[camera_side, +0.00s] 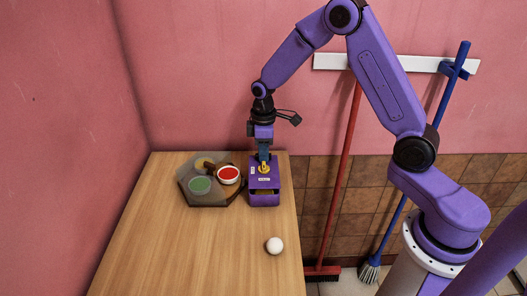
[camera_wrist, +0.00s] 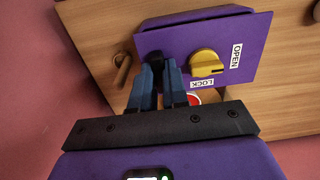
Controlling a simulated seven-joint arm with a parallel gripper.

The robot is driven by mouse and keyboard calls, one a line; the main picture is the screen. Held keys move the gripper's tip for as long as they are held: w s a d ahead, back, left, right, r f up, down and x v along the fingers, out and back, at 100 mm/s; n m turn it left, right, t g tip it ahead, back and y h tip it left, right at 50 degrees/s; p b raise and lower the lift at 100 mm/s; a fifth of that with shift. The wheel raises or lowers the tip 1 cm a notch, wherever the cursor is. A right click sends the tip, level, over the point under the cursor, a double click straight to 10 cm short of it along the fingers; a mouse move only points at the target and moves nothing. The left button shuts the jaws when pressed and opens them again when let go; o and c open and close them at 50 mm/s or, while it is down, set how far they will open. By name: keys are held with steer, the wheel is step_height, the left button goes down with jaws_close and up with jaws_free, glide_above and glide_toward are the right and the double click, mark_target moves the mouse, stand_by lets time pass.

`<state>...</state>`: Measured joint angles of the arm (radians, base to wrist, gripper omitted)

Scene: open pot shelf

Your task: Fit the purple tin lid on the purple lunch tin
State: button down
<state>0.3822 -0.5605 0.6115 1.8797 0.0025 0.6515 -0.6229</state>
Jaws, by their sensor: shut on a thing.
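The purple tin lid (camera_wrist: 225,58) is a flat plate with a yellow knob (camera_wrist: 206,63), a black handle (camera_wrist: 153,57) and white labels reading OPEN and LOCK. My gripper (camera_wrist: 160,64) is shut on the lid by the black handle. In the side view my gripper (camera_side: 264,158) points down with the lid (camera_side: 264,178) under it. The purple lunch tin (camera_side: 264,200) stands on the table just below the lid. A dark band shows between them, so the lid looks not flush. In the wrist view a purple edge of the tin (camera_wrist: 190,17) shows past the lid.
A white ball (camera_side: 275,245) lies in front on the wooden table (camera_side: 180,255). The table's right edge is close to the tin.

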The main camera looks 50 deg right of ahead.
steer(key=shift+f, duration=0.95)
stand_by(1.5)
steer(key=c, duration=1.1)
jaws_free()
steer(key=shift+o, duration=0.2)
steer(key=shift+r, duration=3.5)
steer(key=shift+a, duration=0.1)
